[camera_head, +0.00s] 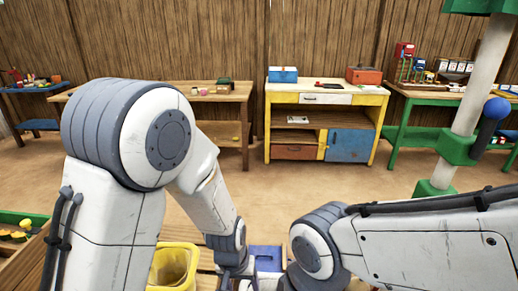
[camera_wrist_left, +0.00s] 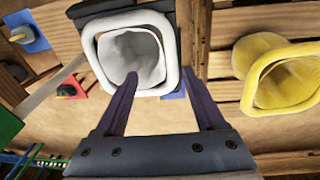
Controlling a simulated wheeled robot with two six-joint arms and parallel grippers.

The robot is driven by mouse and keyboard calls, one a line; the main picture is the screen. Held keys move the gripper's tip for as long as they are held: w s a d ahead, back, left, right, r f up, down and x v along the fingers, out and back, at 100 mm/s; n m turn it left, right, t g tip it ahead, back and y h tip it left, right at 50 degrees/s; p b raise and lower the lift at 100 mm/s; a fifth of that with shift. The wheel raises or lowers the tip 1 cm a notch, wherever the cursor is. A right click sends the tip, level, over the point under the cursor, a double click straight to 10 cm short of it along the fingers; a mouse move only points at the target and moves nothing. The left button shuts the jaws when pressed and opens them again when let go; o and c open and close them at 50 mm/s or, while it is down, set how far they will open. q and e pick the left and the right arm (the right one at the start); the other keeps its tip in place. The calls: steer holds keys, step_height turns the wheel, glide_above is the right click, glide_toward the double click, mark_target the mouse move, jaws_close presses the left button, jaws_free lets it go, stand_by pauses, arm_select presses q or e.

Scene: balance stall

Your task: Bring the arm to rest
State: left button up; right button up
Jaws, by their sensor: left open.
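My left gripper (camera_wrist_left: 159,75) is open in the left wrist view, its two dark fingers spread apart. A white bucket (camera_wrist_left: 165,88) with a thick squarish rim lies beyond the fingertips, its mouth facing the camera. The fingertips overlap its lower rim in the picture; I cannot tell whether they touch it. Nothing shows clamped between the fingers. In the head view my left arm comes down from the left and its gripper is out of the frame. My right arm reaches in from the right; its gripper does not show.
A yellow bucket (camera_head: 160,270) stands at the bottom of the head view, close to my left forearm. A pale post with green collars (camera_head: 459,147) and a blue-ended lever (camera_head: 497,108) rises at the right. Benches and a yellow cabinet (camera_head: 324,99) stand farther back beyond clear floor.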

arm_select(q)
steer(key=s+r+m+g+p, duration=0.1)
steer(key=s+r+m, duration=0.5)
steer(key=s+r, duration=1)
steer(key=shift+s+r+p, duration=0.2)
steer(key=shift+r+p, duration=0.15)
steer(key=shift+r, duration=0.1)
arm_select(e)
step_height(320, 180, up, 2)
arm_select(q)
steer(key=shift+d, duration=0.1)
